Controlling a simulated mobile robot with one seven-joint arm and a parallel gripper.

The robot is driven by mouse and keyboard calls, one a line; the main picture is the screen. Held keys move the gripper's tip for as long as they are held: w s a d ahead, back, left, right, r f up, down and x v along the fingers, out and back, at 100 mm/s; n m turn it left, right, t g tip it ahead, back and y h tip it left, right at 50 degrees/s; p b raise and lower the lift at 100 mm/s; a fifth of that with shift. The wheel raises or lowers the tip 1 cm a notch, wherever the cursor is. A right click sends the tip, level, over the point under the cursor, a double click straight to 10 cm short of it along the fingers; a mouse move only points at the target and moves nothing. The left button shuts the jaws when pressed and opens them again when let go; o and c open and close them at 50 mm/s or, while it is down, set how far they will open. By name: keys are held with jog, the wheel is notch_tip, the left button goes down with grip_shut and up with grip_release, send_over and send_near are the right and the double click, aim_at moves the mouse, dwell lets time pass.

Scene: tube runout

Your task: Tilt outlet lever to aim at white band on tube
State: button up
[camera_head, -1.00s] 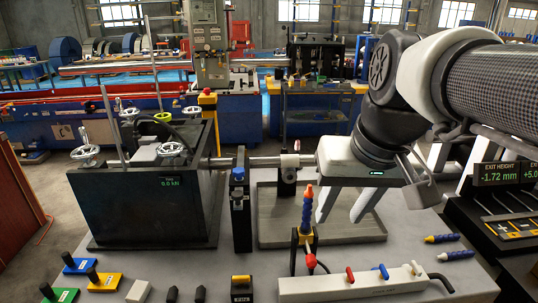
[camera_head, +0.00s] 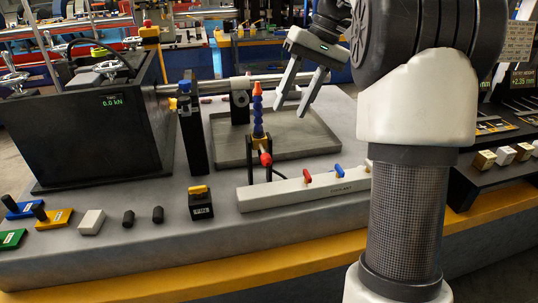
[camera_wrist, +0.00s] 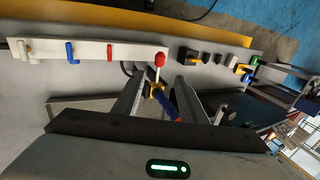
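The outlet is a blue segmented nozzle with an orange tip (camera_head: 257,112), standing nearly upright at the front edge of a grey tray. A red-ended lever (camera_head: 265,159) sticks out at its base; the lever's red ball also shows in the wrist view (camera_wrist: 160,58). The metal tube (camera_head: 208,86) runs horizontally from the dark box through a post behind the nozzle. My gripper (camera_head: 290,111) is open and empty, with tilted fingers, right of the nozzle tip. In the wrist view the nozzle and lever appear between the fingers (camera_wrist: 162,76), without visible contact.
A white coolant manifold (camera_head: 285,195) with red and blue valves lies in front. The grey tray (camera_head: 310,146) is behind it. A black upright post (camera_head: 191,130) stands left of the nozzle. Small blocks and a yellow-topped block (camera_head: 200,203) sit at the front left.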

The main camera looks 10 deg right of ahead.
aim_at(268, 156)
jog(key=b+x, duration=0.4)
jog(key=x, duration=1)
jog(key=shift+d, duration=0.1)
grip_shut()
